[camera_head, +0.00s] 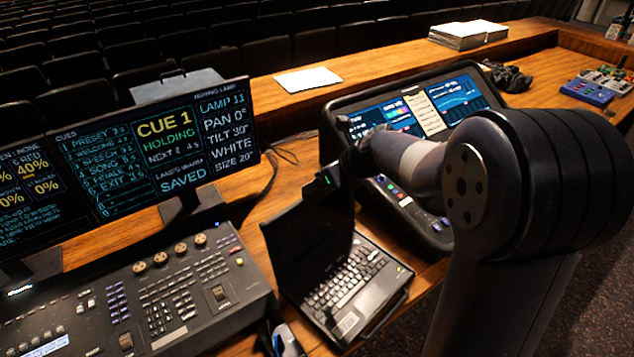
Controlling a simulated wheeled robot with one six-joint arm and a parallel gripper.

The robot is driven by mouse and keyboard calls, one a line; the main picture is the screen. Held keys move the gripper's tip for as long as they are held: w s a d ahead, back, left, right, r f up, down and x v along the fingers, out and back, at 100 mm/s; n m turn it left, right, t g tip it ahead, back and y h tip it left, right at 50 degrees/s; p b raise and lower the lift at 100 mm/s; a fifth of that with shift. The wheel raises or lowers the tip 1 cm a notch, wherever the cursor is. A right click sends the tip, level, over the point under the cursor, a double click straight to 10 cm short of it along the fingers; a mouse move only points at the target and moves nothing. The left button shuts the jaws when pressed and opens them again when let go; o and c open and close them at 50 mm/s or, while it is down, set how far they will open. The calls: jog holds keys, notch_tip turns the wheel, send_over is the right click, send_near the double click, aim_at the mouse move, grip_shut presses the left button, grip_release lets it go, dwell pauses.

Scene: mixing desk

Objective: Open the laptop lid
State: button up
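The black laptop stands on the wooden desk in the middle, between the mixing console and the touchscreen desk. Its lid (305,242) is raised at a steep angle from the base, and its screen face is dark. The keyboard base (348,289) lies flat and its keys are exposed. My gripper (325,182) is at the upper edge of the lid, near its right corner. I cannot tell whether it touches the lid. Its fingers are dark and small here, so their opening is not clear.
A lighting console (150,295) and monitors (150,150) stand to the left. A touchscreen desk (408,110) stands close behind and right of the laptop, partly hidden by my arm. A computer mouse (287,340) is at the front. White paper (308,80) lies on the back ledge.

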jog(key=v, duration=0.5)
jog(key=shift+s+d+r, duration=0.1)
jog(key=shift+s+r, duration=0.05)
jog(key=shift+r, duration=0.15)
send_over(315, 204)
notch_tip(315, 204, down, 8)
jog(key=shift+f, duration=0.1)
jog(key=shift+s, duration=0.1)
dwell(0.5)
